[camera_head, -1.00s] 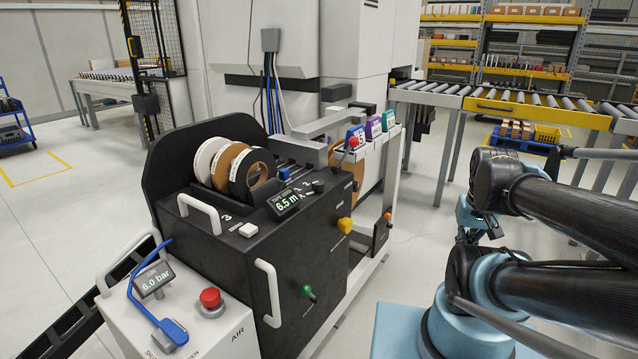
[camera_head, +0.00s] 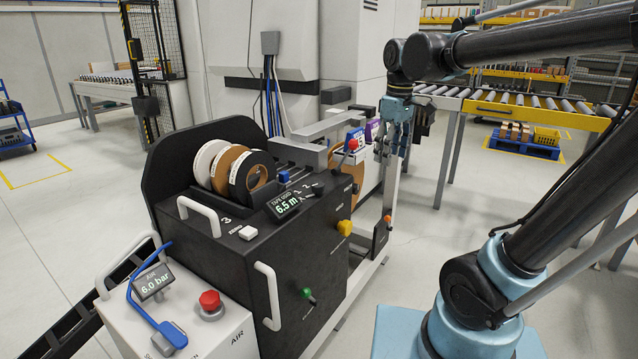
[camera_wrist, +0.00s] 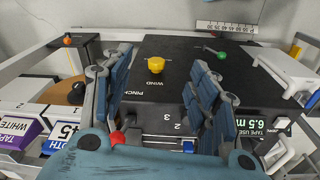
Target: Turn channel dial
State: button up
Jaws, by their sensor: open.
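The black tape machine (camera_head: 240,265) stands in the middle of the head view. A small dark knob (camera_head: 318,188), apparently the channel dial, sits beside the printed numerals on its top; its pointing is too small to read. My gripper (camera_head: 388,150) hangs fingers down right of the machine, over the coloured boxes' end, apart from the dial. In the wrist view, my gripper (camera_wrist: 160,95) is open, its blue-grey fingers spread and nothing between them. The black panel with numerals 2 and 3 shows between the fingers; I cannot make out the dial there.
Tape rolls (camera_head: 205,163) and a display (camera_head: 285,203) stand left of the dial. A purple box (camera_wrist: 17,132) is beside the gripper.

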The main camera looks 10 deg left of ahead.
jog(key=w+a+r+n, duration=0.1)
jog(key=a+r+n, duration=0.3)
jog(key=a, duration=0.7)
jog(key=n, duration=0.3)
send_near(318, 184)
jog(key=shift+g, duration=0.3)
jog(key=f, duration=0.9)
jog(key=shift+w+a, duration=0.2)
jog(key=shift+w, duration=0.1)
jog(key=shift+c, duration=0.3)
jog(key=c, duration=1)
